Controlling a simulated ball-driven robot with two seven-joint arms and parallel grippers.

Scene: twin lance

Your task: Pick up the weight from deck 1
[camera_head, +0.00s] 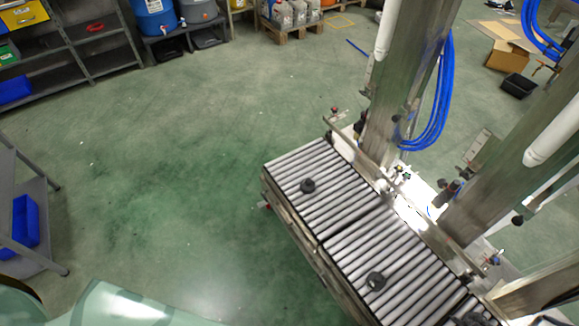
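Two small dark round weights sit on a roller conveyor with silvery rollers. One weight (307,186) is on the farther roller deck (340,175), towards its left side. The other weight (376,281) is on the nearer roller deck (415,270), also left of its middle. I cannot tell from the picture which deck is deck 1. Another dark thing (473,319) is cut off by the bottom edge, too little shown to name. Neither of my grippers is in view.
Steel columns (400,75) with blue hoses (438,100) stand along the conveyor's right side. Open green floor (180,170) lies to its left. A grey shelf with a blue bin (22,228) is at the left edge. Cardboard boxes (508,55) lie at back right.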

